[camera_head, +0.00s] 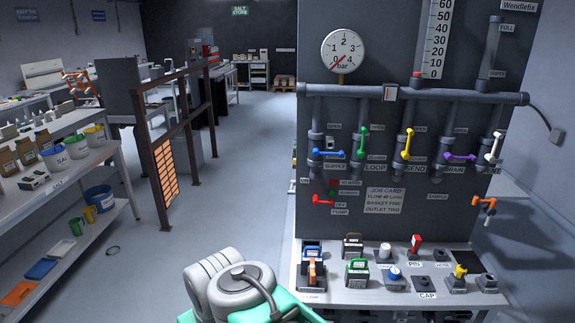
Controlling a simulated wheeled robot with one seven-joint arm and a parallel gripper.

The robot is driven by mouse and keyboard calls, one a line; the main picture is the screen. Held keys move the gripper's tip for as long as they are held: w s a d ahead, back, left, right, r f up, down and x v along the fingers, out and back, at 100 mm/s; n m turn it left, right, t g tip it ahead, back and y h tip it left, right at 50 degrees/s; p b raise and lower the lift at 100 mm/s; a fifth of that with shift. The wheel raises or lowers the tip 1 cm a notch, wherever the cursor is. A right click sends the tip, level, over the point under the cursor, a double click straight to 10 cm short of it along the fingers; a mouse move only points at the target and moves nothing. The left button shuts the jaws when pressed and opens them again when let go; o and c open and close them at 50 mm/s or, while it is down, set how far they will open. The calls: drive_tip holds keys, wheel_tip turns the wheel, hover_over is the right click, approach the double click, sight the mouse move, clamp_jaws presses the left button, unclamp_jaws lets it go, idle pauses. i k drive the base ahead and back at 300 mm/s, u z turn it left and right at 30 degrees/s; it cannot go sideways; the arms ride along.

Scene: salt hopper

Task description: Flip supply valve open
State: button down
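The supply valve (328,153) is a blue lever handle on the leftmost vertical pipe of the dark panel, above a SUPPLY label. Its handle lies roughly level, across the pipe. A small OPEN label sits above it. My gripper's fingers do not show. A white and teal part of my own arm fills the bottom middle of the view, well below the valve and apart from it.
Green (374,130), yellow (408,143), purple (460,157) and white (495,147) valve handles line the panel. The gauge (343,51) points near 0. A bench (352,296) with small parts stands below.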

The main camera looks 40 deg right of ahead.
sight(315, 152)
drive_tip(key=u, duration=0.05)
drive_tip(key=i, duration=0.85)
drive_tip(key=z, duration=0.95)
